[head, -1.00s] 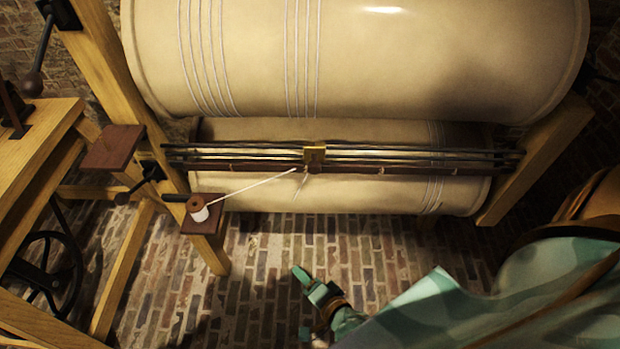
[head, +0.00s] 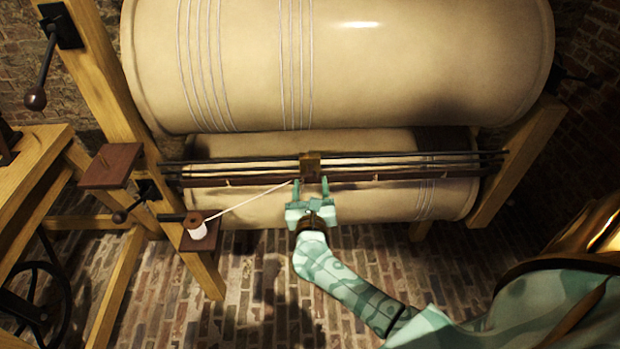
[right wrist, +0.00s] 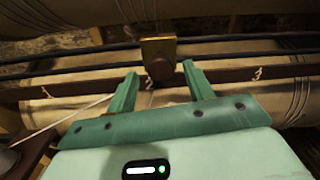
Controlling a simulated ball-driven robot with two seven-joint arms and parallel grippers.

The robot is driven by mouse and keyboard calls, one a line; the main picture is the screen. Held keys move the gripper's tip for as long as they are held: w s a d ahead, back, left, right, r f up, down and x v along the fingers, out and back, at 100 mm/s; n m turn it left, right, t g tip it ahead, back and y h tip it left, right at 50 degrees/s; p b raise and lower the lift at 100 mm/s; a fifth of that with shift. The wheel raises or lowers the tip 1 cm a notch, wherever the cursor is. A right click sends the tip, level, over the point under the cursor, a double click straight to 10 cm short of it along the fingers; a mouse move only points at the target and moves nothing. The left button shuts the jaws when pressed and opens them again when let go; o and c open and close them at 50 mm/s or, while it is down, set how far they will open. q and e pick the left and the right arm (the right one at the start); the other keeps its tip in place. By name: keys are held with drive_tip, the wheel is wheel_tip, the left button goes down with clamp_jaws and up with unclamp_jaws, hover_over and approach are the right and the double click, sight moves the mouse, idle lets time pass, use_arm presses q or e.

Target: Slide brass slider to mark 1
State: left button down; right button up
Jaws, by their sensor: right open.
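The brass slider (head: 310,165) sits on the dark rods near mid-span, in front of the lower drum. In the right wrist view the slider (right wrist: 158,48) has a round brown knob (right wrist: 160,69) at its lower end. My right gripper (head: 311,185) is open just below the slider. In the right wrist view its two fingers stand either side of the knob, apart from it. Pale marks show on the brown rail (right wrist: 225,80): the right one looks like a 3, the left one is hard to read. My left gripper is out of view.
A white thread runs from a spool (head: 197,226) on a small shelf, lower left, to near the slider. The large upper drum (head: 400,60) overhangs the rods. Wooden posts (head: 125,110) bound the rods. The brick floor below is open.

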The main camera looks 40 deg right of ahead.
sight(311, 180)
drive_tip(key=shift+x, duration=1.85)
drive_tip(key=shift+c, duration=0.2)
